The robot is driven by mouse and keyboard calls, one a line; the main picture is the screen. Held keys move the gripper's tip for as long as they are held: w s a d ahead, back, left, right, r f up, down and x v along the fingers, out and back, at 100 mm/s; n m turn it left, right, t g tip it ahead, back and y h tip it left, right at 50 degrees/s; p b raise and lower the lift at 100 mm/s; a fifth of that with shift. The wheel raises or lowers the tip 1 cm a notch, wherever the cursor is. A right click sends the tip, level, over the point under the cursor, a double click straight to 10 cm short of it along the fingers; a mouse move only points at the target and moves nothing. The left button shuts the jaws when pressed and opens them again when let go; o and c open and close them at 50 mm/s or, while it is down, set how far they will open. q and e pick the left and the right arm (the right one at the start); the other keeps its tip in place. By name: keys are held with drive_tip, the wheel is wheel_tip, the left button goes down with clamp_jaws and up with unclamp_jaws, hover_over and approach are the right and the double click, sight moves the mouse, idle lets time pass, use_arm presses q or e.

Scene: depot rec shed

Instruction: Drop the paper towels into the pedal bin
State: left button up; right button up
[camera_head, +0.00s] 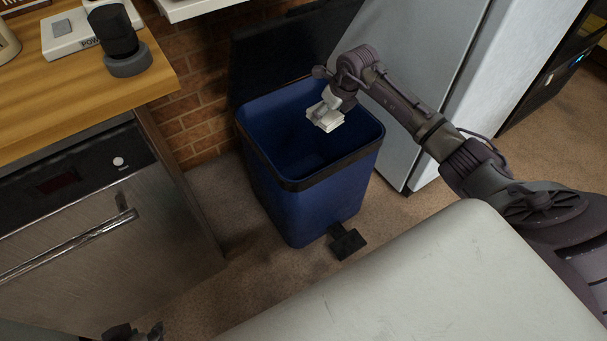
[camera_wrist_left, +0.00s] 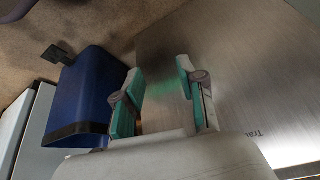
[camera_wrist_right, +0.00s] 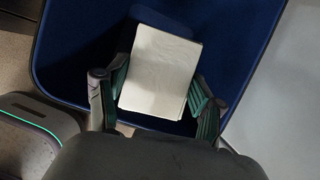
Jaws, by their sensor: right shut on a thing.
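The paper towels (camera_head: 326,117) are a small white folded stack. My right gripper (camera_head: 338,101) is shut on them and holds them over the open mouth of the blue pedal bin (camera_head: 318,205). In the right wrist view the towels (camera_wrist_right: 160,72) sit between the fingers of the right gripper (camera_wrist_right: 158,100), with the bin's blue inside (camera_wrist_right: 235,50) behind them. The bin's dark lid (camera_head: 285,55) stands up at the back, and its black pedal (camera_head: 347,242) is at the front. My left gripper (camera_wrist_left: 160,92) is open and empty in the left wrist view; the bin (camera_wrist_left: 85,95) shows beside it.
A steel-fronted dishwasher (camera_head: 110,240) under a wooden counter (camera_head: 80,90) stands left of the bin. A dark speaker-like object (camera_head: 122,45) is on the counter. A grey fridge (camera_head: 405,60) stands close on the bin's right. Brown carpet (camera_head: 235,205) shows around the bin.

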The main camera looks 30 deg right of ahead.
drive_tip(key=shift+f+b, duration=0.45)
drive_tip(key=shift+f, duration=0.1)
use_arm(q)
drive_tip(key=w+d+r+t+h, duration=0.1)
drive_tip(key=w+d+r+t, duration=0.1)
drive_tip(key=w, duration=0.3)
drive_tip(key=shift+w+r+t, duration=0.35)
drive_tip(key=shift+t, duration=0.35)
use_arm(e)
drive_tip(key=shift+f, duration=0.15)
drive_tip(key=o, duration=1.3)
drive_tip(key=a+v, duration=0.1)
drive_tip(key=v, duration=1.1)
drive_tip(key=shift+d, duration=0.45)
